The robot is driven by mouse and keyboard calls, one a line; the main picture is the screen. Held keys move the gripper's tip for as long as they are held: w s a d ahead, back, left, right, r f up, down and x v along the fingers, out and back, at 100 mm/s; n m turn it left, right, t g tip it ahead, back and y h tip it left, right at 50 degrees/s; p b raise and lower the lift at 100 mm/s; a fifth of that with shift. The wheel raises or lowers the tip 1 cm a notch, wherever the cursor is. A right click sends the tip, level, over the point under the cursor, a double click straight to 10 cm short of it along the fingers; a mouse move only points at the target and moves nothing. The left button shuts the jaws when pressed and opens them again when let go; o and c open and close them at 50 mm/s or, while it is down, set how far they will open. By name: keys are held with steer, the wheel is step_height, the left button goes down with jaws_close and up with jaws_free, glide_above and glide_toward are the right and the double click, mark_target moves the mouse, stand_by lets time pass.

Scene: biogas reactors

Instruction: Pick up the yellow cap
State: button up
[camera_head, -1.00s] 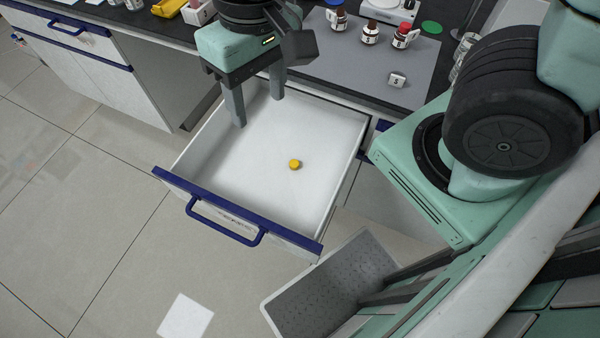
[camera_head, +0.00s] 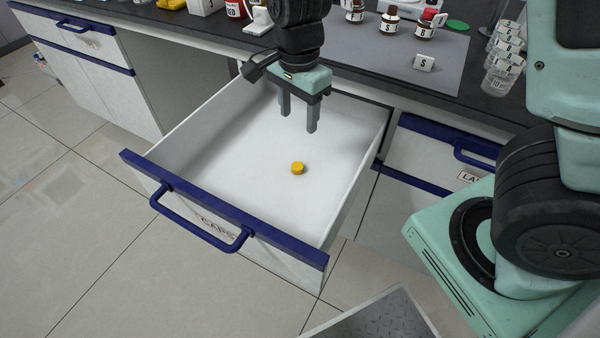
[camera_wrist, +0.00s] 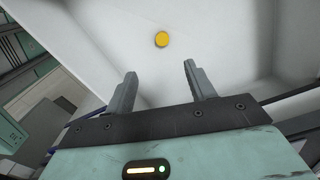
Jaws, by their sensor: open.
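The yellow cap (camera_head: 297,168) is small and round and lies flat on the white floor of the open drawer (camera_head: 228,165). It also shows in the wrist view (camera_wrist: 161,39), beyond the fingertips and roughly in line with the gap between them. My gripper (camera_head: 298,126) points down over the drawer, behind the cap in the head view, with its fingers apart and nothing between them. The two open fingers also show in the wrist view (camera_wrist: 160,70). The cap is apart from both fingers and fully visible.
The drawer has a blue front edge and handle (camera_head: 200,222), and its white walls surround the cap. Clear containers (camera_head: 502,70) stand at the right.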

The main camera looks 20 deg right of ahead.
steer(key=b, duration=0.3)
glide_above(296, 166)
steer(key=f, duration=0.9)
steer(key=shift+s+d, duration=0.25)
steer(key=shift+w+a+f+b, duration=0.1)
steer(key=shift+f+b, duration=0.4)
steer(key=shift+f, duration=1.05)
steer(key=shift+w+a+f+b, duration=0.1)
steer(key=shift+f+b, duration=0.35)
steer(key=shift+f, duration=1.1)
steer(key=c, duration=1)
